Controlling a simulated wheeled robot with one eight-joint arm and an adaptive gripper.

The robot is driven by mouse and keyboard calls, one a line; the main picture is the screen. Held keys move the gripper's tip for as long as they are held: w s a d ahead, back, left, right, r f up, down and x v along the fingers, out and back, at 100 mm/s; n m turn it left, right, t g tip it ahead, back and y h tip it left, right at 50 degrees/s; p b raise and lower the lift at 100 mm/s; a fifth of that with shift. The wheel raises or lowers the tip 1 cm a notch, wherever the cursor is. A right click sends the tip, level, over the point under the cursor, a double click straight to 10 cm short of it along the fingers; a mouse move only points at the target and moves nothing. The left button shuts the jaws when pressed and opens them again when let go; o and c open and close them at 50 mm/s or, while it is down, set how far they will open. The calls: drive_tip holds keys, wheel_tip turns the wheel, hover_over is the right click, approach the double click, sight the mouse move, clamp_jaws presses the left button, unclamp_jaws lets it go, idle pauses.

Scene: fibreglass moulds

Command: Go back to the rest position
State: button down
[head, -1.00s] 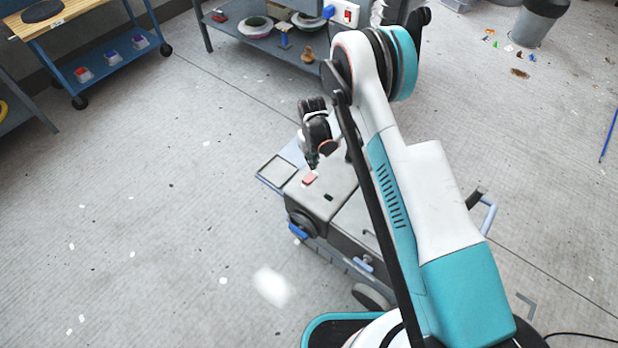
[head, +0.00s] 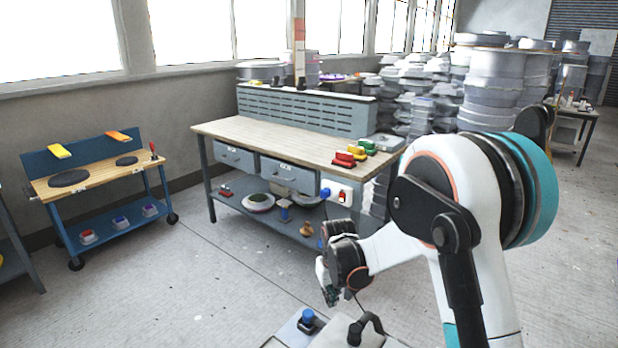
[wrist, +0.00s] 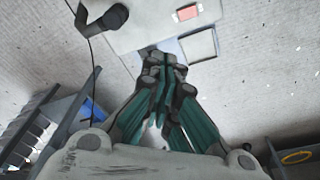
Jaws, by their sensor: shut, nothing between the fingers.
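My gripper (head: 330,288) hangs at the end of my bent arm in the lower middle of the head view, in front of the workbench. In the wrist view my gripper (wrist: 163,62) has its dark and teal fingers together, with nothing between them. The grey cart top (wrist: 140,22) lies beyond the fingertips, with a red block or button (wrist: 187,12) on it. I cannot tell the exact gap between fingertips and cart.
A wooden-topped workbench (head: 255,133) with drawers stands behind my gripper. A blue trolley (head: 115,222) is at the left. The cart (head: 285,335), with a blue knob (head: 308,318), shows at the bottom edge. Stacked moulds (head: 490,85) fill the back right. The floor (head: 200,300) at left is clear.

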drive_tip(key=s+d+r+t, duration=0.1)
drive_tip(key=s+d+r, duration=0.25)
drive_tip(key=r, duration=0.25)
drive_tip(key=s+d+r+m, duration=0.1)
drive_tip(key=s+d+r, duration=0.1)
drive_tip(key=s+r, duration=0.4)
drive_tip(key=s+d+r+t, duration=0.1)
drive_tip(key=s+d+r, duration=0.15)
drive_tip(key=r, duration=0.45)
drive_tip(key=s+d+r+m+t, duration=0.1)
drive_tip(key=s+d, duration=0.2)
drive_tip(key=s, duration=0.6)
drive_tip(key=s+d+r+m+t, duration=0.1)
drive_tip(key=s+d+r+t, duration=0.1)
drive_tip(key=s, duration=0.8)
drive_tip(key=shift+d+r, duration=0.3)
drive_tip(key=shift+d, duration=0.2)
drive_tip(key=shift+s, duration=0.1)
